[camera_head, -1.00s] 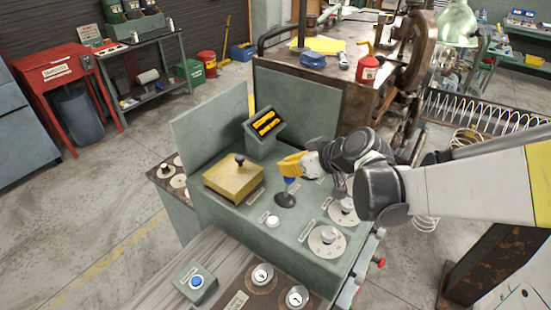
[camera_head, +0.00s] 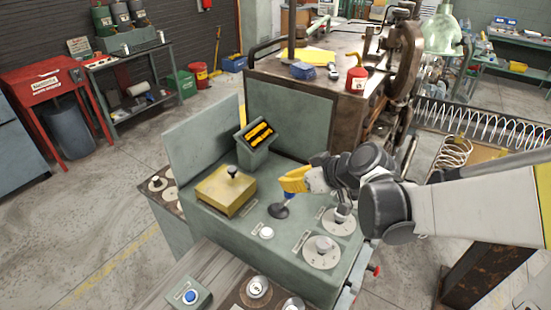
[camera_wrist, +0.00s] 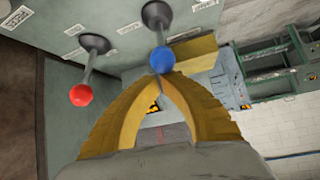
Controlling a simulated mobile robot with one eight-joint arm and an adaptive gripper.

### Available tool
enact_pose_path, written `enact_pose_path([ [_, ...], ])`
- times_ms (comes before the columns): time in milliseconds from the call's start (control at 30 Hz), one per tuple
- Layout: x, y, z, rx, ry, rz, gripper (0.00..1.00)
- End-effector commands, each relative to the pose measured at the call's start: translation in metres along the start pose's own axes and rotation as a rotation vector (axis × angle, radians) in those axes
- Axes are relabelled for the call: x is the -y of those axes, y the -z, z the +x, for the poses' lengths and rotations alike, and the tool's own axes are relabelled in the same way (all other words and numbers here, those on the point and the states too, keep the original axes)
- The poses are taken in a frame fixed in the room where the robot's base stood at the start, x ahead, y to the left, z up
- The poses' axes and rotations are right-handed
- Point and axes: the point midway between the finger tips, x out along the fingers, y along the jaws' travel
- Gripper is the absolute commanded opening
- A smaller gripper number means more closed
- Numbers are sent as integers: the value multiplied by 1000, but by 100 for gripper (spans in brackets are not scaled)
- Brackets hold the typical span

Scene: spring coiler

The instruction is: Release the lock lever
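A lever with a blue ball knob (camera_wrist: 162,60) stands on the green control panel, but I cannot read which label is its own. In the head view the blue-knobbed lever (camera_head: 287,199) leans to the right from its dark round base. My gripper (camera_head: 286,187) is yellow-fingered and right at the knob. In the wrist view my gripper (camera_wrist: 160,77) has its fingertips together just below the blue knob. They seem to touch the knob rather than enclose it. A second lever with a red ball knob (camera_wrist: 81,95) stands to the left in the wrist view; my gripper and arm hide it in the head view.
On the panel are a yellow box with a black knob (camera_head: 227,190), a tilted display (camera_head: 258,135), a white button (camera_head: 266,232) and dials (camera_head: 323,251). A blue button box (camera_head: 190,297) is at the front. Behind stands a large machine with a wheel (camera_head: 402,55).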

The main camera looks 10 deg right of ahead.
Motion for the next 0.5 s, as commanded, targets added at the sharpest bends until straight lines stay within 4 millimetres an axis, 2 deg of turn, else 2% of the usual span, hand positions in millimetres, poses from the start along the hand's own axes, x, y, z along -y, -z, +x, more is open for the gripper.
enact_pose_path([
  [167, 0, 0, 0, 8, 0, -3, 0],
  [267, 0, 11, 3, 6, 0, -2, 0],
  [400, -2, 37, 10, 4, -2, -1, 0],
  [500, -4, 28, -15, 3, -7, 6, 0],
])
